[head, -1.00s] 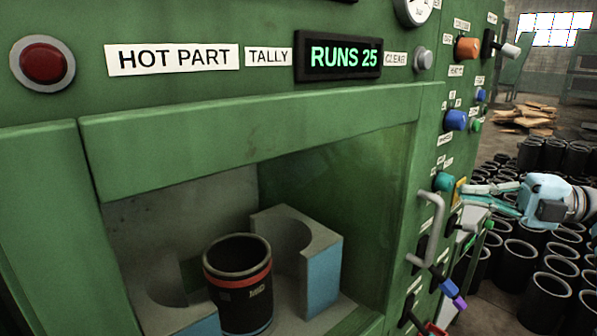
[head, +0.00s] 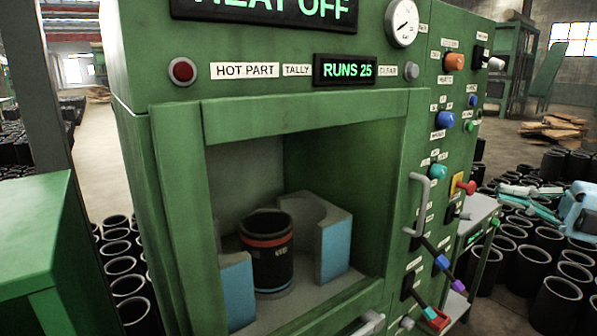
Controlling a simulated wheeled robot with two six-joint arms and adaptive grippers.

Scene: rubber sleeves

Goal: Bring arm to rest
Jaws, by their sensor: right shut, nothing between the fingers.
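My right gripper (head: 512,195) is light blue and grey and reaches in from the right edge in the head view. It is shut and empty, to the right of the green machine's control side and in front of the rows of black sleeves. Its arm is mostly cut off by the frame. My left gripper is not in view. A black sleeve with a red band (head: 268,252) stands upright in the machine's open chamber, between two grey half-round blocks (head: 318,228) with blue faces.
The green machine (head: 265,120) fills the middle, its displays reading HEAT OFF and RUNS 25. A bent grey handle (head: 416,205) and several knobs and levers stick out on its right side. Many black sleeves (head: 560,300) crowd the floor at right. A green surface (head: 35,220) is at left.

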